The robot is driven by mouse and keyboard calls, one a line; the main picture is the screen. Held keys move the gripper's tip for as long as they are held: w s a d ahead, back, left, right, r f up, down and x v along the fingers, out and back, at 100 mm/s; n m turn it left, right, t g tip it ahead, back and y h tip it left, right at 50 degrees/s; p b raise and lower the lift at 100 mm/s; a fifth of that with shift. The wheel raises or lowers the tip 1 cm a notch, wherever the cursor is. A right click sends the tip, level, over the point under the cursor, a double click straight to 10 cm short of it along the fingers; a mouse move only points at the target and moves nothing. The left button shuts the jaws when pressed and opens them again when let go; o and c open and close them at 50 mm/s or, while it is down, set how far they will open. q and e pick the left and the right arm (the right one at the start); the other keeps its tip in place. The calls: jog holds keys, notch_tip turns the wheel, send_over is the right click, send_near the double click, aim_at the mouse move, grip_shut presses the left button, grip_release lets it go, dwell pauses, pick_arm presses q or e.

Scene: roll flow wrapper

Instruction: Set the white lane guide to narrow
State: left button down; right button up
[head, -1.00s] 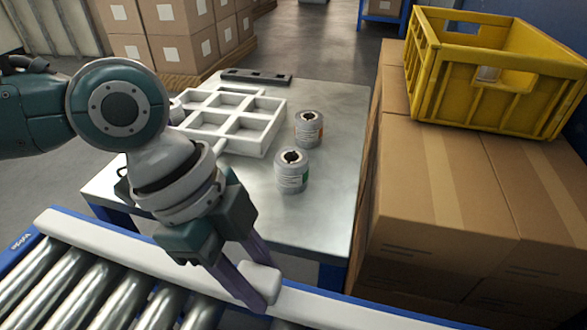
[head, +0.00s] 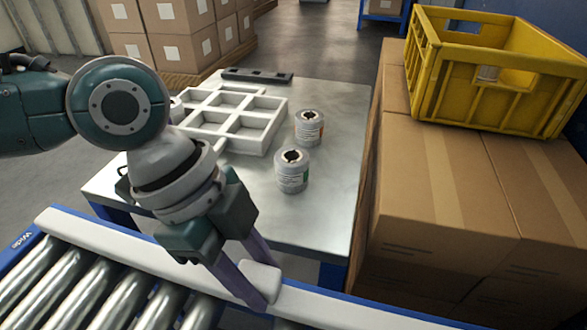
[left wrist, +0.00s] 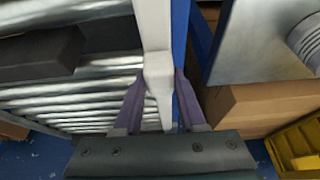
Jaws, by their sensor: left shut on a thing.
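The white lane guide (head: 125,257) is a long pale bar along the far edge of the roller conveyor. It also shows in the left wrist view (left wrist: 152,25), running beside a blue rail. A white block-shaped handle (head: 261,277) stands on the guide near the bottom centre. My left gripper (head: 266,286) is shut on this handle, one finger on each side; its fingers also flank the handle in the left wrist view (left wrist: 158,84). A label reading "Wide" (head: 22,240) is on the blue rail at the left. My right gripper is out of view.
Metal rollers (head: 75,290) lie on the near side of the guide. Beyond it, a steel table (head: 325,215) carries a white divided tray (head: 262,142) and two grey rolls (head: 291,172). Cartons (head: 440,195) with a yellow crate (head: 470,95) stand at right. A dark block (left wrist: 40,55) is over the rollers.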

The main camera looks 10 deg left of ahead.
pick_arm(q)
jog(key=shift+r, duration=0.1)
jog(key=s+p, duration=0.4)
jog(key=shift+s+r, duration=0.1)
jog(key=shift+s, duration=0.35)
jog(key=shift+f, duration=0.2)
jog(key=shift+c, duration=2.4)
grip_release()
jog(key=shift+w, duration=0.15)
jog(key=shift+a, duration=0.1)
jog(key=p+v, duration=0.3)
jog(key=v, duration=0.7)
